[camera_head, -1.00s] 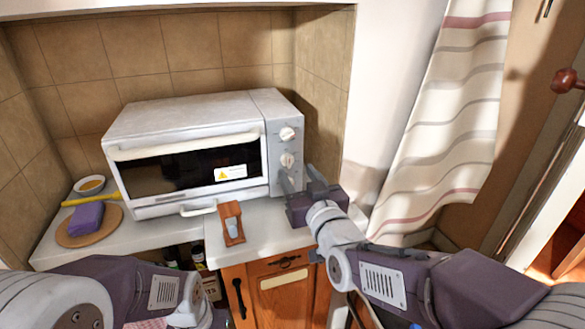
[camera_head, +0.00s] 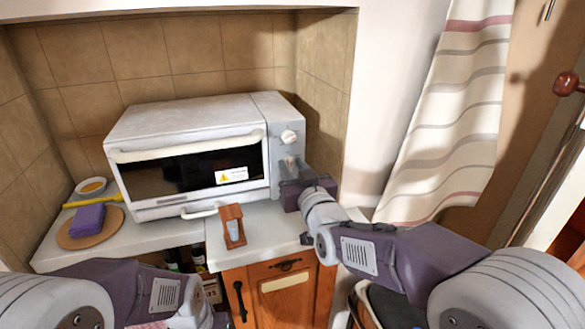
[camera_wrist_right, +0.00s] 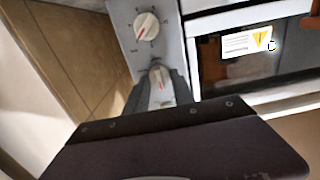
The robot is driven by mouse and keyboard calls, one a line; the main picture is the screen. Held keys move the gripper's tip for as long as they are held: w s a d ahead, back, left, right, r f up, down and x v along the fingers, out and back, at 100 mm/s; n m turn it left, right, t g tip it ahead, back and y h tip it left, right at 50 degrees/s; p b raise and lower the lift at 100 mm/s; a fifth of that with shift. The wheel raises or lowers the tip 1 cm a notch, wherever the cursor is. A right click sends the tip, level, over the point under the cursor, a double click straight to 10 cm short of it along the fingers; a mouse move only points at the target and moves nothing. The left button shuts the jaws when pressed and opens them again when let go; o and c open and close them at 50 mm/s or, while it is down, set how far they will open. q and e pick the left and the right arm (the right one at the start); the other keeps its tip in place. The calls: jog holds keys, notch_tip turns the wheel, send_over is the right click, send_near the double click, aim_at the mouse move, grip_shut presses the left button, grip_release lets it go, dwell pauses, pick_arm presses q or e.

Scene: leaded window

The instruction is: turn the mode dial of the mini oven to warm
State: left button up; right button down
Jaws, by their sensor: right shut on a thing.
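The white mini oven (camera_head: 190,120) stands on the counter, its control panel at the right of the door. My right gripper (camera_head: 290,164) is at the panel, just below the top dial (camera_head: 289,137). It is shut on the middle dial (camera_wrist_right: 161,84), which shows between the fingers in the right wrist view with a red pointer mark. In that upside-down view the lower dial (camera_wrist_right: 146,26), with a red pointer and scale marks, is free. The scale around the held dial is mostly hidden by the fingers, so I cannot read its setting. My left gripper is out of view.
A wooden stand with a small glass (camera_head: 232,226) is on the counter just left of my right gripper. A purple block (camera_head: 87,219) lies on a round board, near a small bowl (camera_head: 91,186). A striped curtain (camera_head: 445,130) hangs at the right.

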jog(key=m+b, duration=0.2)
jog(key=shift+f+m, duration=0.2)
jog(key=shift+m, duration=0.1)
jog(key=m+b, duration=0.3)
jog(key=shift+m, duration=0.4)
jog(key=m+b, duration=0.3)
jog(key=shift+d, duration=0.1)
jog(key=shift+m+b, duration=0.8)
jog(key=shift+m, duration=0.3)
jog(key=shift+r, duration=0.1)
jog(key=c, duration=1.1)
grip_release()
